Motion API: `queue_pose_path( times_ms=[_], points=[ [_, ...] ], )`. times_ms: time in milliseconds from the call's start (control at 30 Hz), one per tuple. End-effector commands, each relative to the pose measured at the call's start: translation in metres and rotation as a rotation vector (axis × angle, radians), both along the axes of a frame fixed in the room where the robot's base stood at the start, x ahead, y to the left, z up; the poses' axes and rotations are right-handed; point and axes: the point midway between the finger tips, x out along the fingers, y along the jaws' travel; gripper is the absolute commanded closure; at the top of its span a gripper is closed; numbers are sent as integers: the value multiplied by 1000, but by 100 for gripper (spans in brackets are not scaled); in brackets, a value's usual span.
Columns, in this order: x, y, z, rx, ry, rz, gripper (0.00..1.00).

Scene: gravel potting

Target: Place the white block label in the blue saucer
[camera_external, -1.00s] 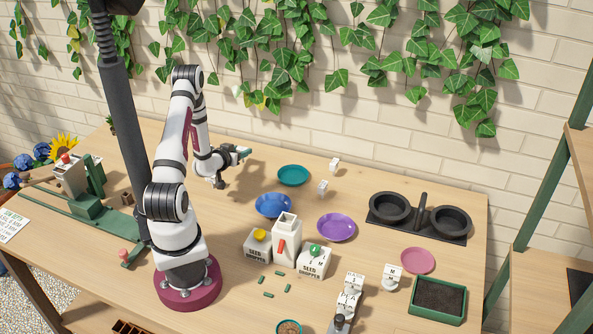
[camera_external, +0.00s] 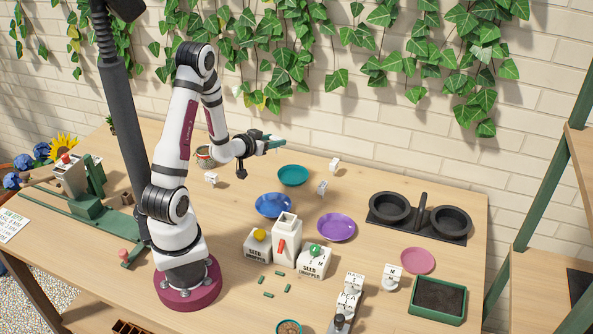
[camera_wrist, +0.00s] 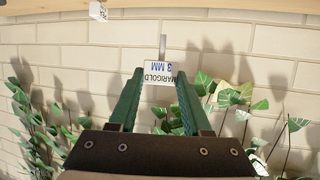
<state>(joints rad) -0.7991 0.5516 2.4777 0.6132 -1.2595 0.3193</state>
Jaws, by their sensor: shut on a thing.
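My gripper (camera_external: 275,145) is raised above the back of the table, behind and above the blue saucer (camera_external: 273,205). In the wrist view, its green fingers (camera_wrist: 158,85) are closed on a white label (camera_wrist: 157,72) that reads MARIGOLD 3 MM and has a grey stem. The label is hard to make out in the external view. The blue saucer lies on the table and looks empty. It is not visible in the wrist view.
A teal saucer (camera_external: 293,175) and a purple saucer (camera_external: 336,227) flank the blue one. Small white tagged blocks stand at the back (camera_external: 211,179), (camera_external: 322,188), (camera_external: 335,164). White seed hoppers (camera_external: 313,262) stand in front of the saucers.

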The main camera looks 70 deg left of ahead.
Motion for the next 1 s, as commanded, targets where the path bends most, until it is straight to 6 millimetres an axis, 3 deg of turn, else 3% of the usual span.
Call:
queue_pose_path(
  times_ms=[167, 400, 500, 600, 833, 1000],
  points=[
    [1, -36, -5, 0, 2, -409, 100],
    [-44, -89, -19, 1, 0, -833, 100],
    [-57, -100, -24, 0, 0, -912, 100],
    [-61, -104, -44, -5, 1, -942, 100],
    [-61, -105, -91, -3, 2, -944, 100],
    [-61, -105, -104, 2, 4, -944, 100]
  ],
)
